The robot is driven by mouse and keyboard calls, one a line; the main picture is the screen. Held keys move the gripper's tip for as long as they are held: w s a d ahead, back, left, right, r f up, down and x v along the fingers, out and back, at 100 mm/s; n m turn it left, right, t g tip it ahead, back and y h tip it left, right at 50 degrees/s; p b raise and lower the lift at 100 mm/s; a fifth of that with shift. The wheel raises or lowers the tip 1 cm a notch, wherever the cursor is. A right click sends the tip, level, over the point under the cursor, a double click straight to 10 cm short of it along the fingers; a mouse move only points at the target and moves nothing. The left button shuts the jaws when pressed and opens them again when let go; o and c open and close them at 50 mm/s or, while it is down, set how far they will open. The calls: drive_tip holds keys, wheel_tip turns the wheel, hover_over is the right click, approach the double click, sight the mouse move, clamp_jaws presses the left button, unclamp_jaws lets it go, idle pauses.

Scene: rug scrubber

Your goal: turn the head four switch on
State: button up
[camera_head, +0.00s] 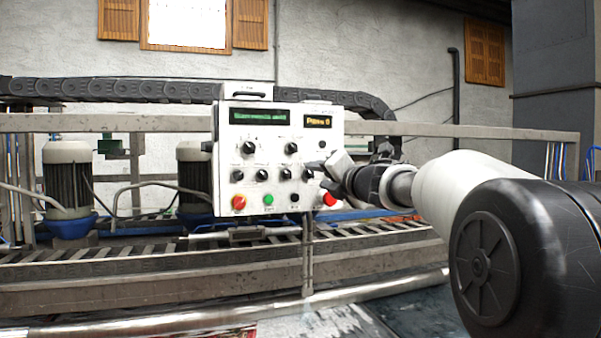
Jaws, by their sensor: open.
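A white control panel (222,120) stands in the middle of the view. It has a lower row of several small black switches, and their labels are too small to read. The rightmost one (308,174) sits at the end of that row and I take it as the head four switch. Its setting is too small to tell. My gripper (319,173) is open at the panel's right side, with its fingertips close to this switch. I cannot tell whether they touch it. My gripper and wrist cover part of the panel's right edge.
Two larger knobs (248,148) and two displays (260,117) are above. Machine rails (130,276) run behind and below.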

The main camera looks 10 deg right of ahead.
sight(312, 174)
drive_tip(key=shift+p+x, duration=0.3)
drive_tip(key=shift+x, duration=1.7)
drive_tip(key=c, duration=1)
